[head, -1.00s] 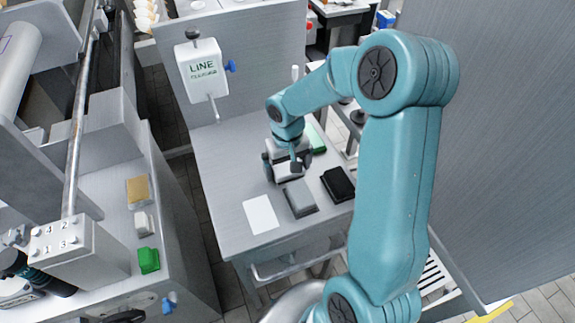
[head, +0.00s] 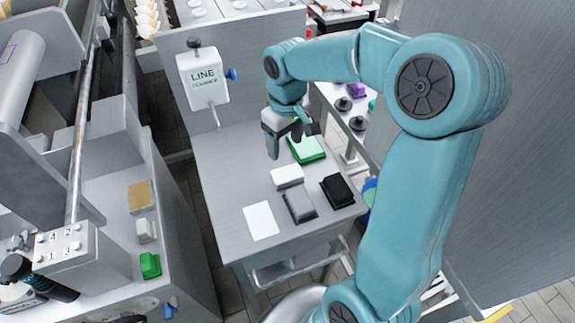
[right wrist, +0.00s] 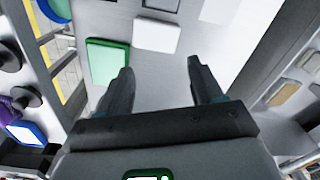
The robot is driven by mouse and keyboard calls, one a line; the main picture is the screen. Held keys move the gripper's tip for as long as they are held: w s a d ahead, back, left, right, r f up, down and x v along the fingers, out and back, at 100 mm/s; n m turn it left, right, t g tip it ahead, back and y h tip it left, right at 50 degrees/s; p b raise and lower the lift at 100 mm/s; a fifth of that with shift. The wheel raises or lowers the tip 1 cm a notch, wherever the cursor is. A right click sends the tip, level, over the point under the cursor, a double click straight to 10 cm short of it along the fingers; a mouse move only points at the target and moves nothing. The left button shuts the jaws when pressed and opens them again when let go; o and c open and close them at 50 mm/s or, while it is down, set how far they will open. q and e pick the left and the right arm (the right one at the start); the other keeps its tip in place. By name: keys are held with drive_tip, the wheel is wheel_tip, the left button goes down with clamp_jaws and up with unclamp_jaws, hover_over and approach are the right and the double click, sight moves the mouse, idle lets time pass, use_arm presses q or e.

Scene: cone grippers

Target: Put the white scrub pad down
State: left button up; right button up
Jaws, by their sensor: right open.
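The white scrub pad (head: 286,176) lies flat on the grey table, behind a grey pad (head: 299,205). In the right wrist view the white pad (right wrist: 157,36) lies beyond my fingertips, apart from them. My right gripper (head: 286,150) is open and empty above the table, behind the white pad and left of a green pad (head: 308,149). In the right wrist view its two fingers (right wrist: 161,65) stand apart with bare table between them. My left gripper does not show.
A black pad (head: 338,190) and a white sheet (head: 261,221) lie on the same table. A white LINE dispenser (head: 203,78) stands at the back left. Yellow, white and green pads lie on the counter at left. The table's left part is bare.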

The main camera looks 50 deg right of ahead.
sight(297, 170)
drive_tip(key=f+n+y+p, duration=0.1)
drive_tip(key=n, duration=0.4)
drive_tip(key=d+f+n+t+y, duration=0.1)
drive_tip(key=n, duration=0.4)
drive_tip(key=f+n+t+y+p, duration=0.1)
drive_tip(key=n, duration=0.4)
drive_tip(key=shift+d+y+p, duration=0.3)
drive_tip(key=shift+d+y, duration=0.05)
drive_tip(key=shift+y, duration=0.05)
drive_tip(key=shift+m, duration=0.7)
drive_tip(key=f, duration=0.2)
drive_tip(key=s+d+f+p, duration=0.1)
drive_tip(key=f, duration=0.2)
drive_tip(key=s+f+p, duration=0.1)
drive_tip(key=f, duration=0.2)
drive_tip(key=shift+d, duration=0.3)
drive_tip(key=shift+w+a+f, duration=0.1)
drive_tip(key=shift+a+f, duration=0.15)
drive_tip(key=shift+f, duration=0.2)
drive_tip(key=c, duration=0.8)
